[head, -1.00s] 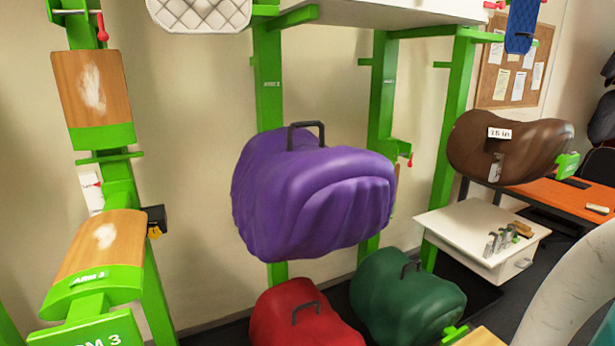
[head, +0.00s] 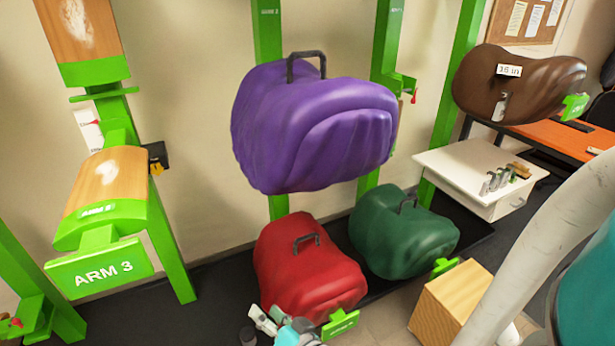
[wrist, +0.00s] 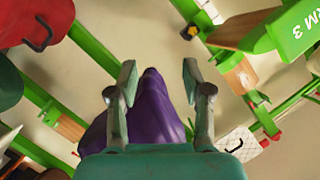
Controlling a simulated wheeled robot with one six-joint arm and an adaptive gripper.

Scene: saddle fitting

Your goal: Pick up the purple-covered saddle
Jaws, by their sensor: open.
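The purple-covered saddle (head: 315,125) sits high on the green rack, with a dark handle loop on top. My gripper (head: 263,325) shows at the bottom edge of the head view, below the purple saddle and in front of the red-covered one. In the wrist view my gripper (wrist: 160,80) is open, its two fingers apart. The purple cover (wrist: 150,115) shows beyond and between the fingers, partly hidden by the left finger and the gripper body. Nothing is held.
A red-covered saddle (head: 305,265) and a green-covered saddle (head: 400,235) sit low. A brown saddle (head: 515,85) is at right above a white cabinet (head: 465,185). The empty wooden-topped ARM 3 (head: 105,195) is at left. A wooden box (head: 450,300) stands at lower right.

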